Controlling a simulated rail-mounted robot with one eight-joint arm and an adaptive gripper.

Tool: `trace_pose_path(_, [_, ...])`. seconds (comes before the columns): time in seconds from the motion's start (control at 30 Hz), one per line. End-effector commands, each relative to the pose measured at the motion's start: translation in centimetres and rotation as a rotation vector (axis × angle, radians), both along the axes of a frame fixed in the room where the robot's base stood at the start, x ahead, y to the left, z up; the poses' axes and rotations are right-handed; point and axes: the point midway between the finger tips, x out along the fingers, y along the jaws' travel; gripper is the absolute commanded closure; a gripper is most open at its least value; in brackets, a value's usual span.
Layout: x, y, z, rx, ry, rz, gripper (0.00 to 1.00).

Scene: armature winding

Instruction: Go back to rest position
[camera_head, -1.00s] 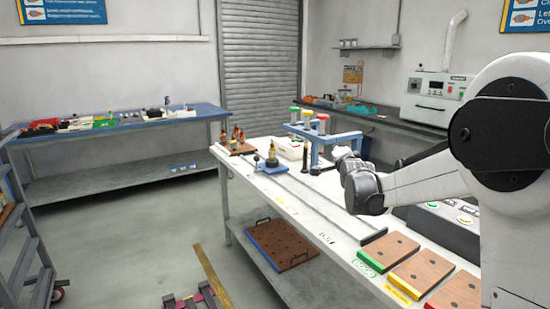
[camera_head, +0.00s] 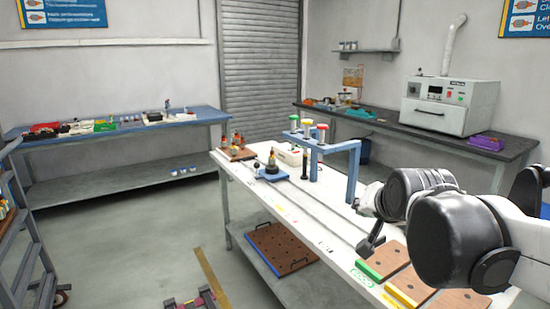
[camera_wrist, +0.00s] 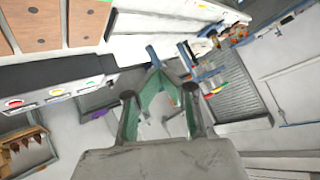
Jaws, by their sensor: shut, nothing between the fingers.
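My gripper (camera_wrist: 162,85) shows in the wrist view. Its two fingers with green inner pads are shut with nothing between them, clear of any object. In the head view my arm reaches in from the right, over the right part of the white workbench (camera_head: 240,184).
A blue stand (camera_head: 335,148) with coloured-top posts rises from the bench near my arm. Wooden boards (camera_head: 384,260) lie at its front edge. A white oven (camera_head: 448,105) stands on the back counter.

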Motion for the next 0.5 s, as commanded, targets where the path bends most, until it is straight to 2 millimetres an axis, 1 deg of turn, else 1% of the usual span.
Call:
trace_pose_path(0.03, [-2.0, 0.0, -0.3, -0.026, 0.025, 0.020, 1.00])
trace_pose_path(0.1, [-4.6, 0.1, -1.0, -0.067, 0.063, 0.054, 1.00])
trace_pose_path(0.17, [-6.8, 0.1, -1.7, -0.099, 0.095, 0.083, 1.00])
trace_pose_path(0.3, [-11.9, 0.1, -3.6, -0.175, 0.169, 0.156, 1.00])
trace_pose_path(0.4, [-15.1, 0.1, -5.0, -0.221, 0.218, 0.206, 1.00])
trace_pose_path(0.5, [-17.6, 0.1, -6.2, -0.256, 0.256, 0.248, 1.00])
